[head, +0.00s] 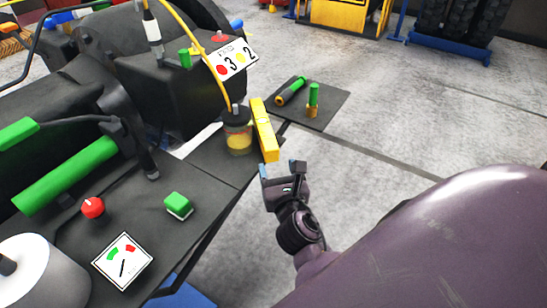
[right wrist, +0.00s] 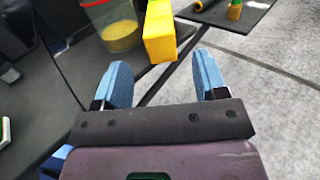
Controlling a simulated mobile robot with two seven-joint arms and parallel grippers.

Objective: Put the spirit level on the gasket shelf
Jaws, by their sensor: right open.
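The spirit level is a yellow bar (head: 264,130) at the right edge of the dark work surface, beside a jar. In the right wrist view the yellow bar (right wrist: 159,32) lies ahead, its near end close to the gap between the fingertips. My right gripper (head: 283,169) is open and empty, just short of the level's near end; its blue fingers (right wrist: 162,72) are spread apart. A small dark shelf (head: 325,115) beyond the level may be the gasket shelf; I see no label. Its edge also shows in the right wrist view (right wrist: 222,17). My left gripper is not in view.
A jar with yellow contents (head: 238,135) stands close to the level's left side. Two green-handled items (head: 293,91) (head: 313,97) occupy part of the small shelf. A green block (head: 178,204), red knob (head: 92,207) and gauge card (head: 122,260) lie nearer. Open floor lies right.

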